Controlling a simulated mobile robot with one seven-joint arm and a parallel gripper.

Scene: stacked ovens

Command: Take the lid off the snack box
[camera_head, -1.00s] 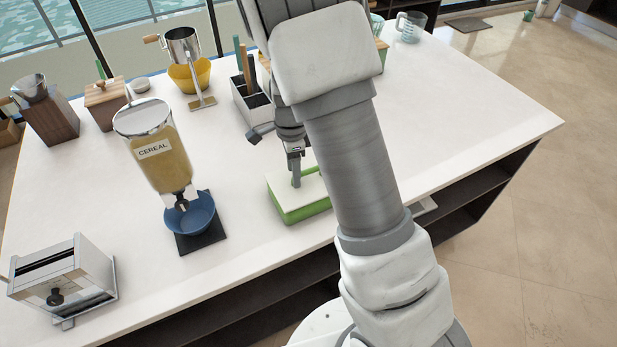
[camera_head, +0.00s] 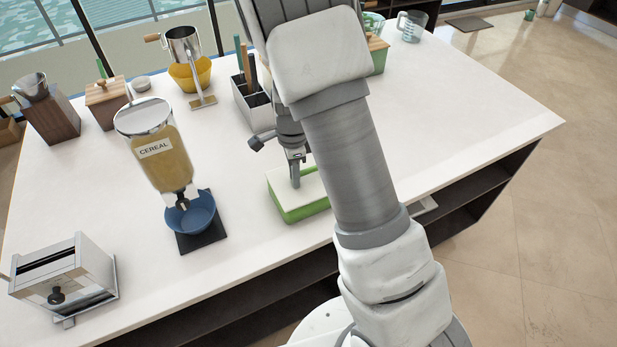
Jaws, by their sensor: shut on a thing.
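The snack box (camera_head: 299,215) is a green box near the front edge of the white counter. Its pale lid (camera_head: 283,184) lies on top of it, level as far as I can see. My gripper (camera_head: 295,184) points down at the middle of the lid and is shut on the lid, at a part its fingers hide. My arm covers the right end of the box and lid.
The cereal dispenser (camera_head: 165,155) with a blue bowl (camera_head: 190,213) stands left of the box. A utensil holder (camera_head: 248,104) is behind it. A toaster (camera_head: 65,275) is at the front left. The counter (camera_head: 460,120) is clear on the right.

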